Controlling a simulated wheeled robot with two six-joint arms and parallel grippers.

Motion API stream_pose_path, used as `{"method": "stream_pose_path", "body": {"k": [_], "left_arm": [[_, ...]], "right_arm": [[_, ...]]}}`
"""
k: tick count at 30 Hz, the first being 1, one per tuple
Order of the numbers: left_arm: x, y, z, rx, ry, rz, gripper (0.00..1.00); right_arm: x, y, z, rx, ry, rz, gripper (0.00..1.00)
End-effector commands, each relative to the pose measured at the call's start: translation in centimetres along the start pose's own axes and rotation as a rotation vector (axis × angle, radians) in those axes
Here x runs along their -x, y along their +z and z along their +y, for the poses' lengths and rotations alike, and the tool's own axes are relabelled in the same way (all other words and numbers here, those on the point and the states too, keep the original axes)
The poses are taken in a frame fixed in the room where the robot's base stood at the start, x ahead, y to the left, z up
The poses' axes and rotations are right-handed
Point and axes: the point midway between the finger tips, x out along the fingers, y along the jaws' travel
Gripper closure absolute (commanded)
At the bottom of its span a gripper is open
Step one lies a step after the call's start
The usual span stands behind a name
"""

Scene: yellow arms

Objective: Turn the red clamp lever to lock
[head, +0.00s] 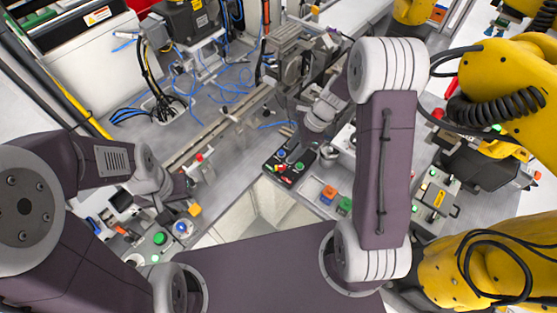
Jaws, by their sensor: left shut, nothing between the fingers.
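I cannot make out a red clamp lever for certain. A small red part (199,157) stands on a light fixture plate beside the metal rail, just right of and beyond my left gripper. My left gripper (184,192) is at the left, over the near-left edge of the bench, shut and empty. My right gripper (309,134) hangs near the middle, pointing down over the bench by a black button box. Its fingers are small and partly hidden by its wrist, so I cannot tell whether it is open.
A black box with coloured buttons (290,167) lies below my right gripper. Orange and green blocks (336,197) stand right of it. A grey metal vise-like machine (293,58) stands behind. Blue cables (205,85) lie across the bench. Yellow robot arms (500,75) fill the right side.

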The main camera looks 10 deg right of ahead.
Motion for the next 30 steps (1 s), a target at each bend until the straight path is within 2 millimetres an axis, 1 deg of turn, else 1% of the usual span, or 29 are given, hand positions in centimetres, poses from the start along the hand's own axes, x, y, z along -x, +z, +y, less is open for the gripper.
{"method": "stream_pose_path", "body": {"k": [2, 5, 8, 12, 15, 18, 22, 28, 29, 30], "left_arm": [[0.1, 0.0, 0.0, 0.000, 0.000, 0.000, 1.00], [0.1, 0.0, 0.0, 0.000, 0.000, 0.000, 1.00], [0.0, 0.0, 0.0, 0.000, 0.000, 0.000, 1.00], [-0.1, 0.0, 0.0, 0.000, 0.000, 0.000, 1.00], [-0.1, 0.0, 0.0, 0.000, 0.000, 0.000, 1.00], [-0.2, 0.0, 0.0, 0.000, 0.000, 0.000, 1.00], [-0.2, 0.0, 0.0, 0.000, 0.000, 0.000, 1.00], [-0.2, 0.0, 0.0, 0.000, 0.000, 0.000, 1.00], [-0.2, 0.0, 0.0, 0.000, 0.000, 0.000, 1.00], [-0.2, 0.0, 0.0, 0.000, 0.000, 0.000, 1.00]], "right_arm": [[0.1, -0.2, 0.0, -0.007, 0.000, 0.000, 0.65], [-0.4, -0.2, 0.0, -0.006, 0.001, 0.000, 0.65], [-2.0, -0.2, 0.1, -0.005, 0.004, 0.001, 0.65], [-5.1, -0.3, 0.2, -0.004, 0.005, 0.002, 0.65], [-7.0, -0.3, 0.2, -0.003, 0.004, 0.002, 0.65], [-8.2, -0.3, 0.1, -0.003, 0.001, 0.002, 0.65], [-8.9, -0.2, 0.1, -0.003, 0.000, 0.002, 0.65], [-9.0, -0.2, 0.0, -0.002, -0.001, 0.002, 0.65], [-9.0, -0.2, 0.0, -0.002, -0.001, 0.002, 0.68], [-9.0, -0.2, 0.0, -0.002, -0.001, 0.002, 0.79]]}}
